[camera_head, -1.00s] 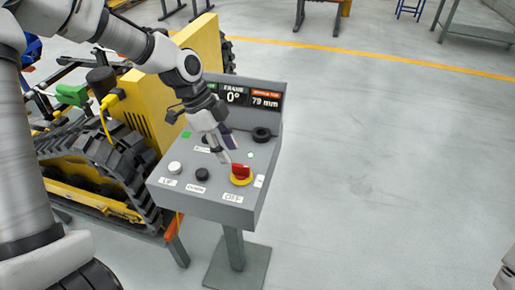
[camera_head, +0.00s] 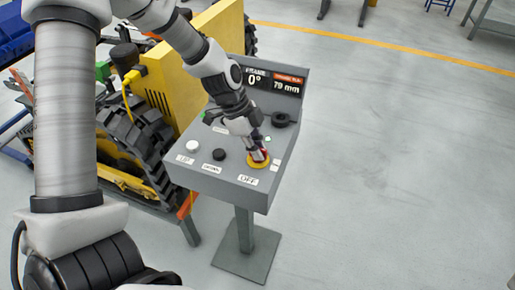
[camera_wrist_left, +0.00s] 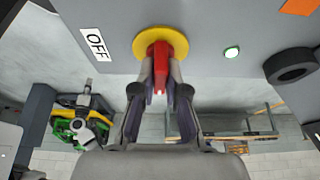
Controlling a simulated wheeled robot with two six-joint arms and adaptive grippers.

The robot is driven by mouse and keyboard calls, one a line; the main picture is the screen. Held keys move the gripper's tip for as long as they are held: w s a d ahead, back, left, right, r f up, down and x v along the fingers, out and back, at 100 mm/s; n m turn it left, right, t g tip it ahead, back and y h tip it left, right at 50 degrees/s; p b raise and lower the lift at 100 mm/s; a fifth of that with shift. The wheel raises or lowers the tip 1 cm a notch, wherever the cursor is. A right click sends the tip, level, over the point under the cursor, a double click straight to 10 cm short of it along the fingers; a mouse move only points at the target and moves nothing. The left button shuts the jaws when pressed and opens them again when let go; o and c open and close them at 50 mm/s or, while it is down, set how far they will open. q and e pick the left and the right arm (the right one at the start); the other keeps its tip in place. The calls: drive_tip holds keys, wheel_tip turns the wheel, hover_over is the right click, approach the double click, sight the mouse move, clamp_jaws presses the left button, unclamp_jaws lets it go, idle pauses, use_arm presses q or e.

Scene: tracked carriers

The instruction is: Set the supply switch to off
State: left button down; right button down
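The supply switch is a red handle on a round yellow plate (camera_head: 259,165) near the front right of the grey control panel's sloped top. An OFF label (camera_head: 248,180) sits in front of it. In the left wrist view the red handle (camera_wrist_left: 160,62) stands out from its yellow plate (camera_wrist_left: 178,42), with the OFF label (camera_wrist_left: 96,44) to the left. My left gripper (camera_head: 258,155) is at the switch, its fingers (camera_wrist_left: 162,78) on either side of the handle. Whether they press on it is unclear. The gripper partly hides the switch in the head view. My right gripper is out of view.
The panel (camera_head: 203,178) also has a white button (camera_head: 192,146), a black knob (camera_head: 219,154) and a black ring-shaped control (camera_head: 282,119). Its display (camera_head: 272,82) reads 0° and 79 mm. A yellow tracked carrier (camera_head: 205,45) stands close behind left. Floor at right is clear.

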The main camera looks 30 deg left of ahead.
use_arm(q)
drive_tip(key=shift+f, duration=0.1)
drive_tip(key=shift+s+n, duration=0.1)
drive_tip(key=shift+n, duration=0.2)
drive_tip(key=shift+n+t+p, duration=0.3)
drive_tip(key=shift+n+p, duration=0.45)
drive_tip(key=shift+n, duration=0.05)
drive_tip(key=n+p, duration=0.2)
drive_tip(key=shift+r+t+y+p, duration=0.25)
drive_tip(key=shift+t+y+p, duration=0.05)
drive_tip(key=shift+t+y, duration=0.1)
drive_tip(key=shift+f+n+p, duration=0.15)
drive_tip(key=shift+n+p, duration=0.3)
drive_tip(key=shift+n, duration=0.35)
drive_tip(key=n+t+y+p, duration=0.1)
drive_tip(key=n+p, duration=0.2)
drive_tip(key=shift+d+p, duration=0.1)
drive_tip(key=shift+p, duration=0.3)
drive_tip(key=n+y, duration=0.1)
drive_tip(key=n, duration=0.2)
drive_tip(key=shift+f+t+p, duration=0.1)
drive_tip(key=shift+t+p, duration=0.2)
drive_tip(key=shift+p, duration=0.1)
drive_tip(key=n+y, duration=0.1)
drive_tip(key=n, duration=0.2)
drive_tip(key=n+y, duration=0.1)
drive_tip(key=n, duration=0.2)
drive_tip(key=shift+y, duration=0.3)
